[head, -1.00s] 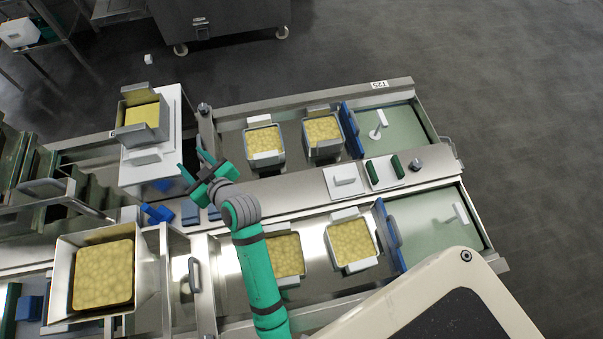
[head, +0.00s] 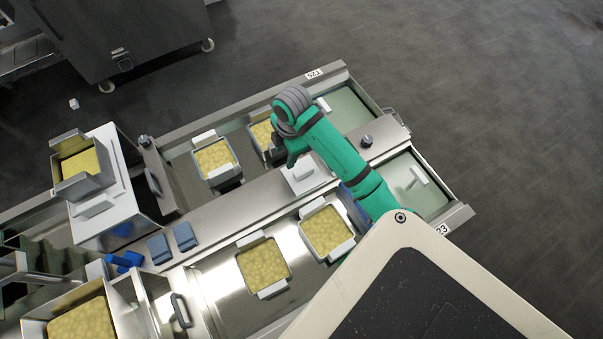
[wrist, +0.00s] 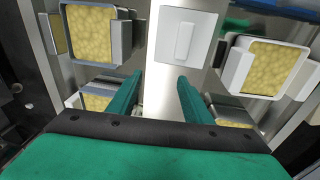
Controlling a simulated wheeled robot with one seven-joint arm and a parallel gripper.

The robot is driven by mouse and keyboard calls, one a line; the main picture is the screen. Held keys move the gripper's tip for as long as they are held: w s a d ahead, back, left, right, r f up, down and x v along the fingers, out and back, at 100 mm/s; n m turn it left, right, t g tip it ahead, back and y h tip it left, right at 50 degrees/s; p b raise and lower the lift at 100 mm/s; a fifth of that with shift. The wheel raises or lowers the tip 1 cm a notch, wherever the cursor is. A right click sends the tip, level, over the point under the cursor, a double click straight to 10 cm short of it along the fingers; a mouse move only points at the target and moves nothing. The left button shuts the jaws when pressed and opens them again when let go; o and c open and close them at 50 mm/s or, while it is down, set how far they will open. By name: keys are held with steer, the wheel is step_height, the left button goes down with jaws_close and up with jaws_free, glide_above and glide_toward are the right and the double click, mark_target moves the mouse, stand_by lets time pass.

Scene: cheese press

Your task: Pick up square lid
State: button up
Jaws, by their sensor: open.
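A white square lid (head: 303,177) with a raised bar handle lies flat on the metal divider between the two troughs. It also shows in the wrist view (wrist: 203,40), beyond my fingertips and a little right of the middle, with its handle upward. My gripper (head: 292,163) is just beyond the lid in the head view, partly hidden by its own wrist. In the wrist view my gripper's two green fingers (wrist: 156,84) are spread apart with nothing between them. No contact with the lid shows.
Cheese-filled moulds stand close on both sides, one in the near trough (head: 327,232) and one in the far trough (head: 214,160). Blue blocks (head: 172,243) lie left on the divider. A metal knob (head: 367,141) stands at its right end.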

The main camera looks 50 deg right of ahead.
steer(key=g, duration=0.1)
glide_above(303, 170)
steer(key=f, duration=0.4)
steer(key=shift+s+d+f, duration=0.15)
steer(key=shift+s, duration=0.25)
steer(key=shift+w+f, duration=0.15)
steer(key=shift+f, duration=1.5)
steer(key=shift+w+f, duration=0.15)
steer(key=shift+f, duration=1.45)
jaws_close()
